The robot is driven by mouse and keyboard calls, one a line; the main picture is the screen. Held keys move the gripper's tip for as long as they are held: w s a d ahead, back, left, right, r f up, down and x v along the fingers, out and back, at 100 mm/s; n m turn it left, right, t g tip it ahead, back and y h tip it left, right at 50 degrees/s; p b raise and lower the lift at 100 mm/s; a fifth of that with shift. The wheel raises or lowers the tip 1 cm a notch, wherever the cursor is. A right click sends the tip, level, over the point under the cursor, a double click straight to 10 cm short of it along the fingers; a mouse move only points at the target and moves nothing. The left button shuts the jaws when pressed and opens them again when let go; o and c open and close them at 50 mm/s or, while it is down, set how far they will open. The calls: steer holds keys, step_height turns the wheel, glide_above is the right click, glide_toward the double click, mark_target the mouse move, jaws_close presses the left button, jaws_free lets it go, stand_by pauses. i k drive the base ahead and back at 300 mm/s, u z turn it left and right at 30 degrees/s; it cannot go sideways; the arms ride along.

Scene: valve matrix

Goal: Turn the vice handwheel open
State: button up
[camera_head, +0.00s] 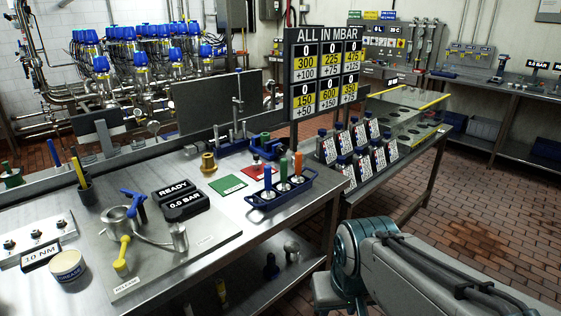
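A small blue vice-like fixture (262,144) sits at the back of the near steel workbench (225,240), right of centre. Its grey part reaches left toward a brass fitting (208,162). It is small in the picture, and I cannot clearly pick out a handwheel on it or tell how far its jaws are apart. My arm crosses the lower right of the picture, in front of the bench and apart from the vice. My gripper is not visible.
A blue rack (281,192) with coloured-handled tools stands in front of the vice, beside a green mat (228,184) and a red mat (264,169). A clamp fixture (120,220) and black display blocks (184,207) are to the left. Brick floor (470,200) is open at right.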

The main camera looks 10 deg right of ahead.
mark_target(282, 149)
steer(key=z, duration=1.05)
steer(key=i, duration=0.9)
steer(key=u, duration=0.45)
steer(key=i, duration=0.75)
steer(key=u, duration=0.65)
